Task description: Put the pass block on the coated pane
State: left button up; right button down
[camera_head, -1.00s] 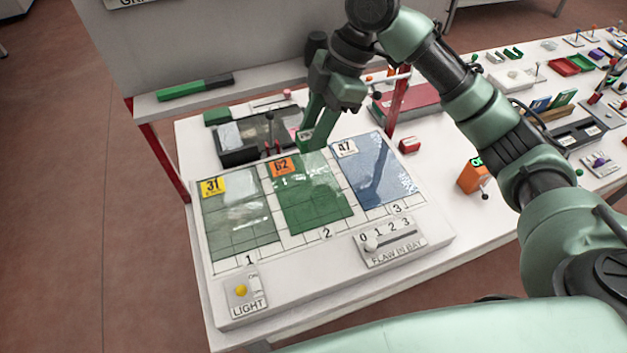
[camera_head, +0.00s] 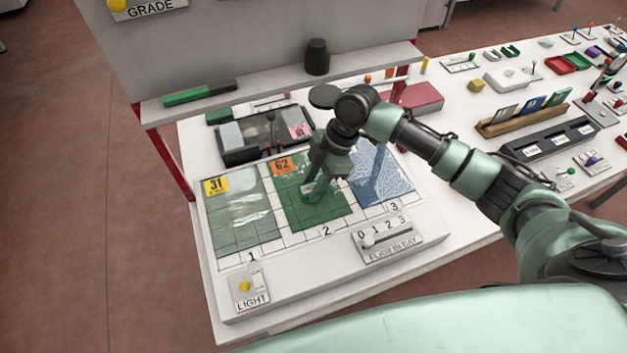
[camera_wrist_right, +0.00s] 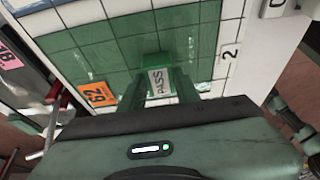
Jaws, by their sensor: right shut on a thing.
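The pass block (camera_wrist_right: 159,82) is green with a white PASS label. My right gripper (camera_head: 310,196) is shut on it, and the fingers show on both sides of it in the wrist view. The block is over the green pane tagged 62 (camera_head: 331,211) in bay 2; I cannot tell whether it touches the glass. A clear pane tagged 31 (camera_head: 240,225) lies in bay 1, and a bluish, patterned pane tagged 47 (camera_head: 393,186) lies in bay 3, partly behind my arm. Which pane is coated is not labelled.
The panes lie on a white gridded light table with a LIGHT switch (camera_head: 249,288) and a FLAW IN BAY slider (camera_head: 387,239) in front. A dark tray (camera_head: 240,155) stands behind. A shelf (camera_head: 270,89) holds a green-and-black bar and a dark cylinder.

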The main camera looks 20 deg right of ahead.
jog(key=c, duration=1)
grip_release()
jog(key=shift+f, duration=0.1)
jog(key=shift+w+d+r, duration=0.1)
jog(key=shift+d+r, duration=0.05)
jog(key=shift+r, duration=0.25)
jog(key=b+v, duration=0.2)
jog(key=v, duration=0.9)
jog(key=shift+d+r, duration=0.1)
jog(key=shift+r, duration=0.05)
jog(key=shift+r, duration=0.1)
